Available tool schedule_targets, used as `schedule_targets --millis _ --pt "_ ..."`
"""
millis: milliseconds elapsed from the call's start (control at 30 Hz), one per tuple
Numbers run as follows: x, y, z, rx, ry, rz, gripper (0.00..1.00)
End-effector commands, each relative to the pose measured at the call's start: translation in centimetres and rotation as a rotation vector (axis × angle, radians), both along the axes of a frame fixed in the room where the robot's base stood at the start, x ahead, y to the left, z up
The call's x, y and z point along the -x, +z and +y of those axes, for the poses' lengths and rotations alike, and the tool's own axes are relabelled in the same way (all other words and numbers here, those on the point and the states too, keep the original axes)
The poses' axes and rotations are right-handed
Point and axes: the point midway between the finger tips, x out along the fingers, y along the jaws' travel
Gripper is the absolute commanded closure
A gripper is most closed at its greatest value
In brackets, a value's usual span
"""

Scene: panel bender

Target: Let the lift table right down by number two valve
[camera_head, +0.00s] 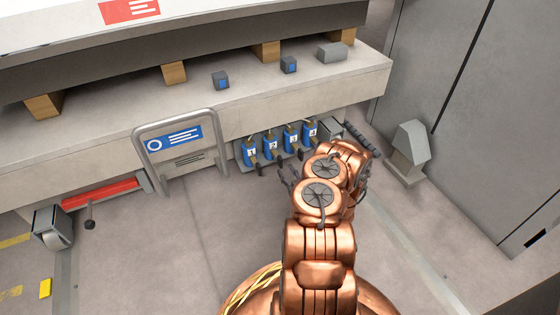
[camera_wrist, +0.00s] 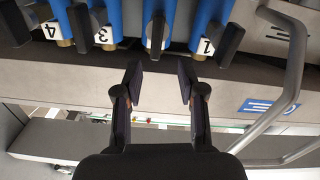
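The lift table (camera_head: 115,137) is the long grey platform across the back in the head view. A row of blue numbered valves hangs at its front side. Number two valve (camera_head: 270,147) is second from the left there. In the wrist view the row appears inverted, and number two valve (camera_wrist: 147,15) is between three and one, its label mostly hidden by its dark lever (camera_wrist: 157,35). My gripper (camera_wrist: 160,80) is open and empty, its fingertips either side of that lever's line and apart from it. In the head view my gripper (camera_head: 288,180) is just in front of the valves, partly hidden by my arm.
Number one valve (camera_head: 250,152) and number three valve (camera_head: 291,136) stand close on either side. A grey tubular frame with a blue sign (camera_head: 175,138) stands left of the row. A grey post (camera_head: 408,150) and a tall cabinet (camera_head: 490,110) are at right.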

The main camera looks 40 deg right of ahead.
Motion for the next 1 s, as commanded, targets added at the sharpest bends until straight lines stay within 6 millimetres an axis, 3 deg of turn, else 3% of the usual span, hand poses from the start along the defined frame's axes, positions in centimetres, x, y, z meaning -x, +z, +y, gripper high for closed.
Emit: schedule_targets --millis 133,367,800,1000 --pt "0.5 0.6 -0.4 -0.108 0.006 -0.038 0.6" --pt "-0.1 0.8 -0.6 -0.153 0.015 -0.053 0.6" --pt "-5.4 0.6 -2.5 -0.147 0.015 -0.053 0.6" --pt "-6.7 0.8 -3.0 -0.149 0.013 -0.051 0.6"
